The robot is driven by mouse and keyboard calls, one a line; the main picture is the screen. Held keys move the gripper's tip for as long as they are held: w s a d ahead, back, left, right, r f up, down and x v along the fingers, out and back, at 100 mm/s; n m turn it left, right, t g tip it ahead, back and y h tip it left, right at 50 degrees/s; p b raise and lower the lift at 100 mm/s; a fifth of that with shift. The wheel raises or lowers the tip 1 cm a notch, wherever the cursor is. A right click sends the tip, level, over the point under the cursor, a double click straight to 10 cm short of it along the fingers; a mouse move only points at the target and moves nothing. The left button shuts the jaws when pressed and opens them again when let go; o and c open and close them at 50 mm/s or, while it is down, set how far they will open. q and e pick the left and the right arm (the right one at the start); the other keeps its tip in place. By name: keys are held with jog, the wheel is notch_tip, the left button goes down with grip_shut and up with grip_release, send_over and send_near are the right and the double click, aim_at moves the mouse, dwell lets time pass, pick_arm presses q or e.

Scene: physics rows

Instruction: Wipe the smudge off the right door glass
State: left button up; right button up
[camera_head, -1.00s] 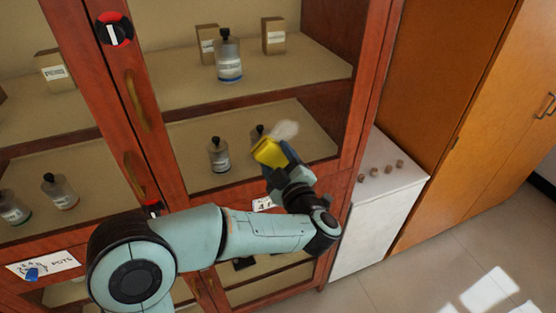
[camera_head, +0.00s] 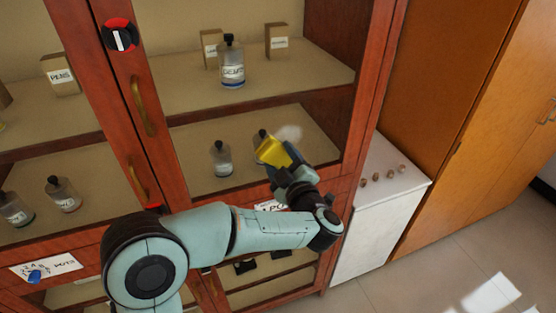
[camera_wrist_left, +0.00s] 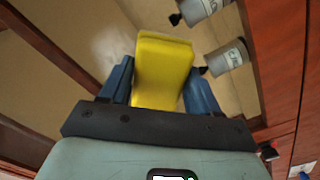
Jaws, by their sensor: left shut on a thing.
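My left gripper (camera_head: 287,163) is shut on a yellow sponge (camera_head: 270,151). In the left wrist view the sponge (camera_wrist_left: 163,68) sits between the two blue fingers. In the head view it is at the lower part of the right door glass (camera_head: 250,100), in front of the lower shelf; whether it touches the glass I cannot tell. A whitish smudge (camera_head: 290,133) shows on the glass just up and right of the sponge. The sponge may cover part of it. My right gripper is not in view.
Brass handles (camera_head: 142,105) and a red-black dial (camera_head: 120,35) are on the door frames. A white cabinet (camera_head: 372,215) with small knobs stands to the right.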

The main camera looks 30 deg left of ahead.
pick_arm(q)
jog(key=shift+w+d+p, duration=0.3)
jog(key=shift+w+d, duration=0.9)
jog(key=shift+w, duration=0.1)
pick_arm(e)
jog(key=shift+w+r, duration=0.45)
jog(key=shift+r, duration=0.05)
